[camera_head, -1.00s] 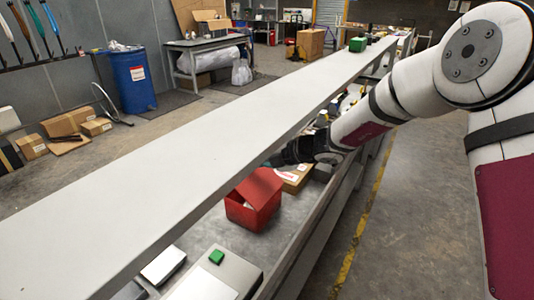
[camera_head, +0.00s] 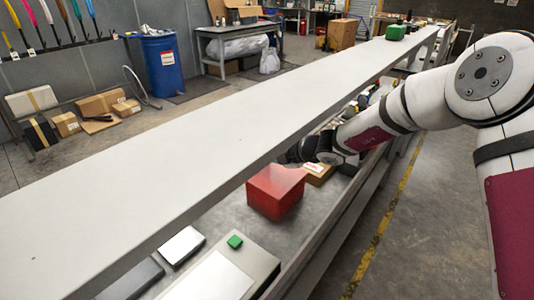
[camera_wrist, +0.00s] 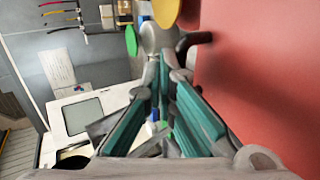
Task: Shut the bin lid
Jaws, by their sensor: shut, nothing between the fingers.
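The red bin (camera_head: 275,193) stands on the lower bench under the long shelf in the head view. Its lid (camera_head: 277,180) lies over the top and looks shut, and no opening shows. My gripper (camera_head: 290,156) is just above and behind the bin's far edge, partly hidden by the shelf. In the wrist view, my gripper (camera_wrist: 166,65) has its teal-padded fingers shut with nothing between them. A large red surface (camera_wrist: 260,70) fills the right side there, very close to the fingers; whether they touch it I cannot tell.
The long grey shelf (camera_head: 150,150) runs above the bench, close to my gripper. A cardboard box (camera_head: 319,173) sits right behind the bin. A scale-like device with a green block (camera_head: 235,241) is in front. A blue barrel (camera_head: 162,66) stands on the floor beyond.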

